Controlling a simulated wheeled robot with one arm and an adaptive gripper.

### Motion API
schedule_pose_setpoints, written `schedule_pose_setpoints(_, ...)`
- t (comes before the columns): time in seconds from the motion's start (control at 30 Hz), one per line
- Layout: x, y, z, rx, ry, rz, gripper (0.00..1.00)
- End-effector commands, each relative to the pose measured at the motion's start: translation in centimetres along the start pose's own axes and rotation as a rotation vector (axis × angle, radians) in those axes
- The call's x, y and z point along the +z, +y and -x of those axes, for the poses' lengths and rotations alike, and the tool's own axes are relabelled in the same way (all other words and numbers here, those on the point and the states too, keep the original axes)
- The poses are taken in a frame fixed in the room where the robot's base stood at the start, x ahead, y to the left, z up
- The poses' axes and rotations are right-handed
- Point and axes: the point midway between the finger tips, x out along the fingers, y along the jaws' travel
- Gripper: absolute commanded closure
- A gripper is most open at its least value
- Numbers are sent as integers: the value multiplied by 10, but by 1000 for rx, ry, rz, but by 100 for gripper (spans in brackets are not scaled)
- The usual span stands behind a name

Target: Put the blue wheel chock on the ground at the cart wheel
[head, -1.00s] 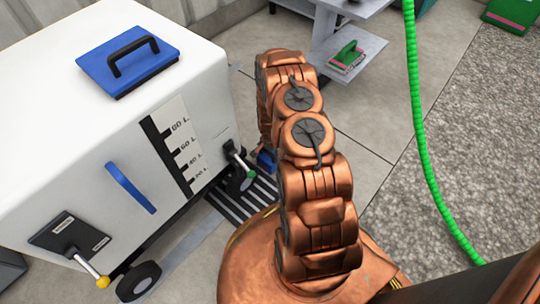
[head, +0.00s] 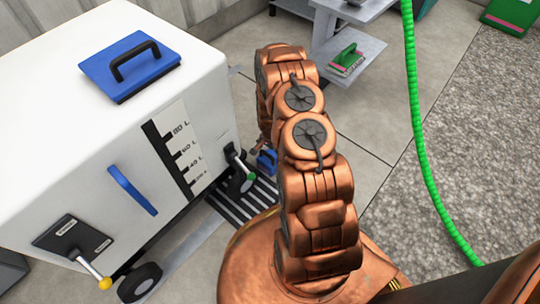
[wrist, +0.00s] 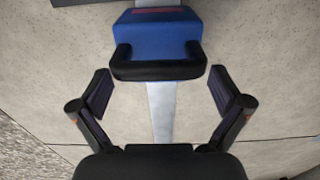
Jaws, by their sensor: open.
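The blue wheel chock (wrist: 155,38) with its black handle (wrist: 158,70) shows in the wrist view, between and just beyond my two fingers. My gripper (wrist: 160,78) is open and empty, with one finger on each side of the handle and apart from it. In the head view the chock (head: 267,160) is a small blue shape beside my arm, partly hidden, close to the cart wheel (head: 240,182).
A striped dark grate (head: 243,203) lies on the floor beside the cart. A green hose (head: 425,150) hangs at the right, over gravel. Concrete floor lies open between stand and gravel.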

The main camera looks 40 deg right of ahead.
Motion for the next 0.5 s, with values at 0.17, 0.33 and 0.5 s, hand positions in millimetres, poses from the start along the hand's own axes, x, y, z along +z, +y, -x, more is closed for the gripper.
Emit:
schedule_pose_setpoints(0.17,0,0,37,0,0,0,0)
schedule_pose_setpoints(0.33,0,0,68,0,0,0,0)
schedule_pose_setpoints(0.5,1,1,85,3,-2,0,0)
